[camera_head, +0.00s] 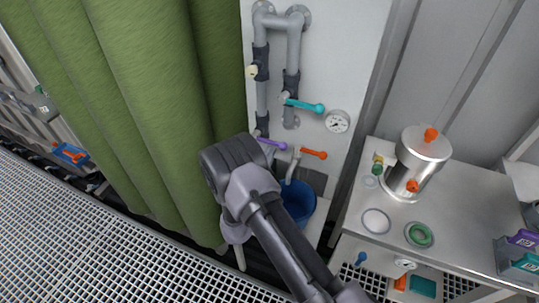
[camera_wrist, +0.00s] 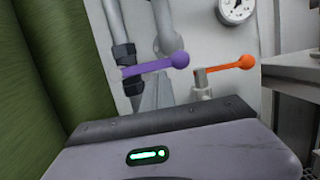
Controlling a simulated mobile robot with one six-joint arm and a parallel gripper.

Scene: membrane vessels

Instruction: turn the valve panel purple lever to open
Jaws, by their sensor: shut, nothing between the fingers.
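The purple lever (camera_head: 272,143) is on the grey pipework of the valve panel (camera_head: 335,60). In the wrist view the purple lever (camera_wrist: 152,67) points to the right, tilted slightly up to its round knob, across the pipe. My gripper (camera_head: 228,157) is shut and empty, just left of and below the lever in the head view. In the wrist view my gripper (camera_wrist: 165,125) fills the bottom, below the lever. No contact with the lever shows. The fingertips are not clear, and the lever's pivot is partly hidden in the head view.
An orange lever (camera_head: 314,153) is close on the right, a teal lever (camera_head: 305,105) above, and a gauge (camera_head: 337,121) upper right. A green curtain (camera_head: 140,90) hangs left. A blue bucket (camera_head: 300,203) stands below. A metal table (camera_head: 455,215) with a steel vessel (camera_head: 418,160) is right.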

